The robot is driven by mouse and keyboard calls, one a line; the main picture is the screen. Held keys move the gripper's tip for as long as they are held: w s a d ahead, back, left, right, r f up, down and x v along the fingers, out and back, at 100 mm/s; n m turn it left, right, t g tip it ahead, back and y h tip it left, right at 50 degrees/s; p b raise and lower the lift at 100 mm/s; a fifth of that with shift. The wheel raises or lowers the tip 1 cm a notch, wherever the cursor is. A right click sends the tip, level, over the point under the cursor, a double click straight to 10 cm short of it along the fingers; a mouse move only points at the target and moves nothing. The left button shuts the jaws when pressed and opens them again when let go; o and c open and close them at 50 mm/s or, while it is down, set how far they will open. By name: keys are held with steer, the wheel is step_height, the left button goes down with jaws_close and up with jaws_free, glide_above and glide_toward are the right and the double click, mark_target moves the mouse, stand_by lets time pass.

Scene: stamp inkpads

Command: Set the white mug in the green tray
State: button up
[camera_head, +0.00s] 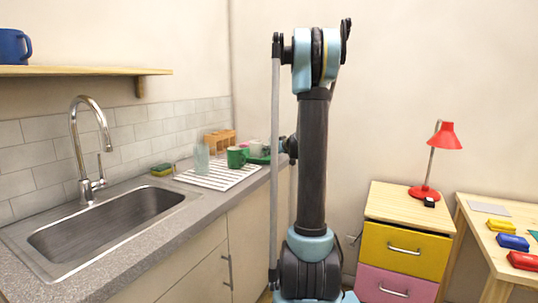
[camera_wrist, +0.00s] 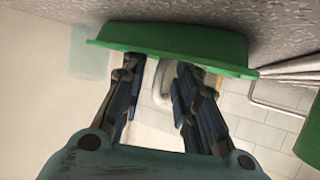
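The green tray (camera_wrist: 180,42) shows side-on across the top of the wrist view, against the grey counter. In the head view, a small part of the tray (camera_head: 260,159) shows at the counter's far end, beside my arm. A white curved piece (camera_wrist: 158,88), which looks like the white mug's handle, shows between my fingers. The tray's wall hides what lies behind it, so I cannot tell whether the mug touches the tray floor. My gripper (camera_wrist: 160,72) is at the tray's near side, fingers apart on either side of the white piece. Contact with it is unclear.
A green mug (camera_head: 237,157) and a clear bottle (camera_head: 201,159) stand on a striped mat (camera_head: 222,179). A wooden rack (camera_head: 219,140) is behind them. The sink (camera_head: 108,222) and a sponge (camera_head: 162,169) are to the left. The tiled wall closes off the counter's back.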

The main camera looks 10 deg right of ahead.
steer(key=shift+s+r, duration=0.1)
steer(key=v, duration=1.2)
steer(key=s+a+f+g, duration=0.2)
steer(key=s+a+f, duration=0.15)
steer(key=s, duration=0.35)
steer(key=s+a+f+m+g+h, duration=0.15)
steer(key=s+a, duration=0.25)
steer(key=s, duration=0.4)
steer(key=s+a+f+g+y, duration=0.1)
steer(key=s+a+f+g, duration=0.2)
steer(key=s, duration=0.4)
steer(key=s+d+f+m+g+h, duration=0.1)
steer(key=s+f+h, duration=0.1)
steer(key=s+f, duration=0.4)
steer(key=s+d+f+m+g+h, duration=0.2)
steer(key=s+f, duration=0.4)
steer(key=s, duration=0.9)
steer(key=shift+s+h, duration=0.4)
steer(key=shift+h, duration=0.15)
steer(key=shift+g, duration=0.25)
